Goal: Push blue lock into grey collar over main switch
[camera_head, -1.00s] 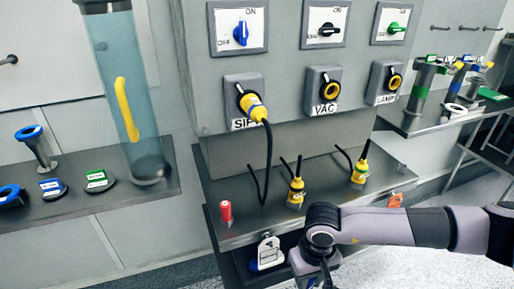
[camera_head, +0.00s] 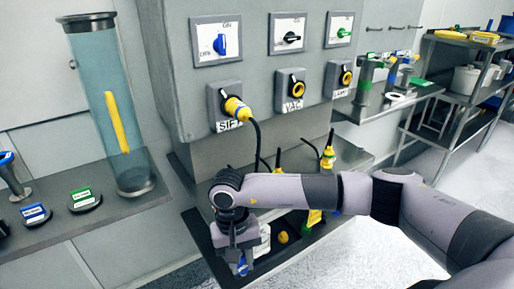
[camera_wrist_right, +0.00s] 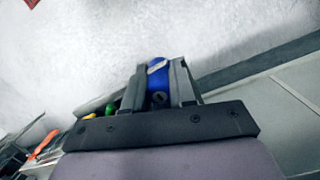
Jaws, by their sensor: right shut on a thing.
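My right gripper (camera_head: 240,252) is low at the front of the cabinet, pointing down over the lower shelf. It is shut on a blue lock (camera_head: 243,267), mostly hidden by the fingers. The right wrist view shows the blue lock (camera_wrist_right: 158,82) between the two fingers (camera_wrist_right: 160,92). The main switch (camera_head: 220,44) is the blue-handled knob at the panel's upper left, well above the gripper, its handle upright. I cannot make out a separate grey collar around it. My left gripper is not in view.
A yellow plug (camera_head: 234,108) with a black cable sits in the left socket below the switch. A white item (camera_head: 263,240) is close beside the right gripper. The shelf with the clear tube (camera_head: 110,110) is at left. My right arm crosses in front of the cabinet ledge.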

